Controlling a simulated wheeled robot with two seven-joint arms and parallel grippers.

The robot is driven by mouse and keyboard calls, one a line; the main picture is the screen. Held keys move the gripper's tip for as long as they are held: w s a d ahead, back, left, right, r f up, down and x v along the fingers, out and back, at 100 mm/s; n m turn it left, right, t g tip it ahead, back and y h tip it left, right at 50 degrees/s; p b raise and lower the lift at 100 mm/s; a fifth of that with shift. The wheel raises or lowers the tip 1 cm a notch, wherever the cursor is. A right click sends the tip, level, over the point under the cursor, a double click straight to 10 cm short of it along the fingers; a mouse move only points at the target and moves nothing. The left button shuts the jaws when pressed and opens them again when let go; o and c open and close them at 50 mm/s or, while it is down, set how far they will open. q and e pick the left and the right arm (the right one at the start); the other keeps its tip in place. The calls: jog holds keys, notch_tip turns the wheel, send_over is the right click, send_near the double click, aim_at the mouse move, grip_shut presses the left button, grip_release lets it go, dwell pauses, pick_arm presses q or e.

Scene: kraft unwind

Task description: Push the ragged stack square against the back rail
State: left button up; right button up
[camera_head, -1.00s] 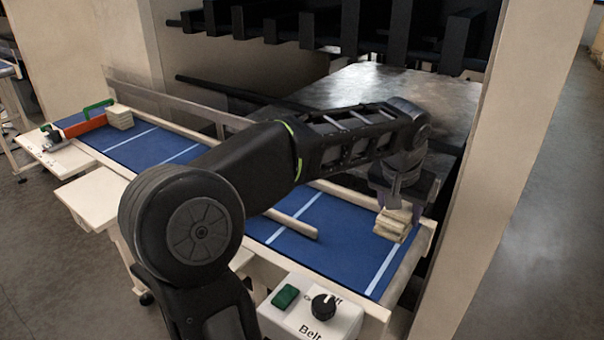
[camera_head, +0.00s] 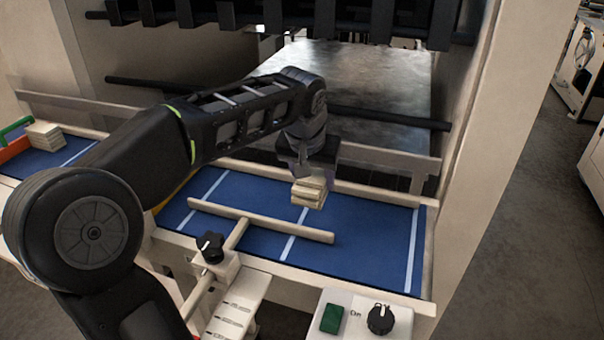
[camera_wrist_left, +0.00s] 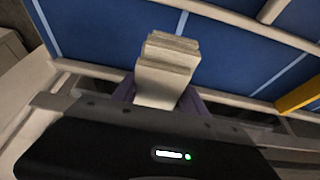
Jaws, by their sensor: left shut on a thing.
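The ragged stack (camera_head: 309,193) is a small pile of cream sheets or blocks with uneven layers. It is at the blue belt's (camera_head: 360,235) far side, close to the pale back rail (camera_head: 375,195). My left gripper (camera_head: 306,173) comes down over it from behind and is shut on it. In the left wrist view the stack (camera_wrist_left: 167,60) sticks out between the purple fingers (camera_wrist_left: 157,97), its layers stepped. I cannot tell whether it touches the rail or rests on the belt. My right gripper is not in view.
A pale guide bar (camera_head: 260,220) lies across the belt in front of the stack, with a black knob (camera_head: 210,247) beside it. A control box (camera_head: 358,320) stands at the front. Another stack (camera_head: 42,135) is at far left. The belt's right end is clear.

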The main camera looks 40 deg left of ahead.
pick_arm(q)
jog(key=shift+f, duration=0.15)
jog(key=shift+f+b, duration=1.85)
jog(key=shift+f, duration=0.35)
jog(key=shift+w+a+r+p, duration=0.1)
jog(key=shift+w+a+p, duration=0.15)
jog(key=shift+w, duration=0.25)
jog(key=shift+w+a+p, duration=0.1)
jog(key=shift+w+p, duration=0.1)
jog(key=shift+w, duration=0.25)
dwell(1.0)
jog(key=shift+s+d, duration=0.1)
jog(key=shift+s, duration=0.1)
dwell(0.5)
jog(key=o, duration=1.5)
jog(key=shift+f, duration=0.2)
jog(key=shift+c, duration=0.2)
jog(key=shift+b+v, duration=0.5)
jog(key=shift+v, duration=3.45)
